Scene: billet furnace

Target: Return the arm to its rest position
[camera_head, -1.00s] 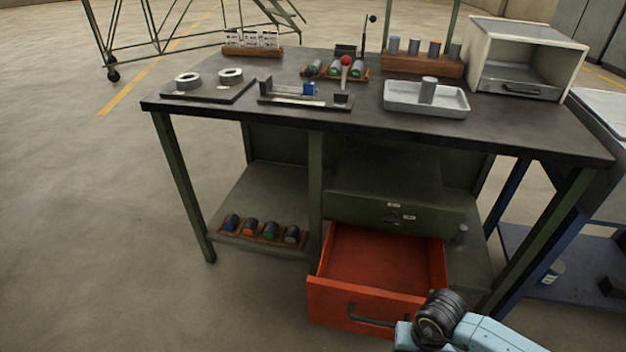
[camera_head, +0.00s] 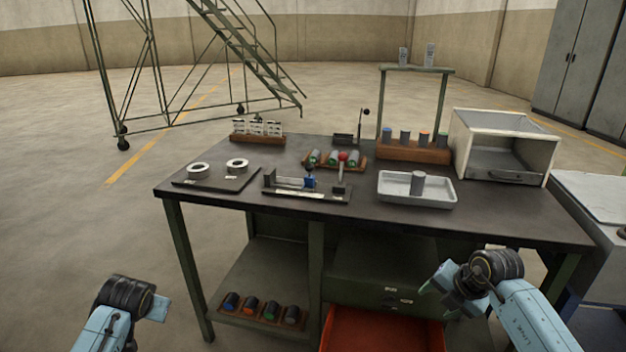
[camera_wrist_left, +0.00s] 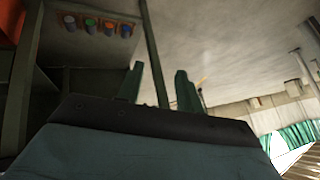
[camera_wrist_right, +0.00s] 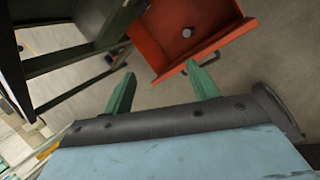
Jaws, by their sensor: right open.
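My right gripper (camera_head: 440,295) is at the lower right of the head view, in front of the bench. Its two green fingers stand apart with nothing between them in the right wrist view (camera_wrist_right: 162,88). My left gripper (camera_head: 160,308) is at the lower left of the head view, clear of the bench. Its fingers are apart and empty in the left wrist view (camera_wrist_left: 158,82). Both arms are in front of the bench, only partly in view.
The red drawer (camera_head: 375,328) stands open below the bench top (camera_head: 340,212), near my right gripper; a round grey thing (camera_wrist_right: 187,32) lies in it. A tray (camera_head: 395,200) and a furnace box (camera_head: 535,135) stand on top.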

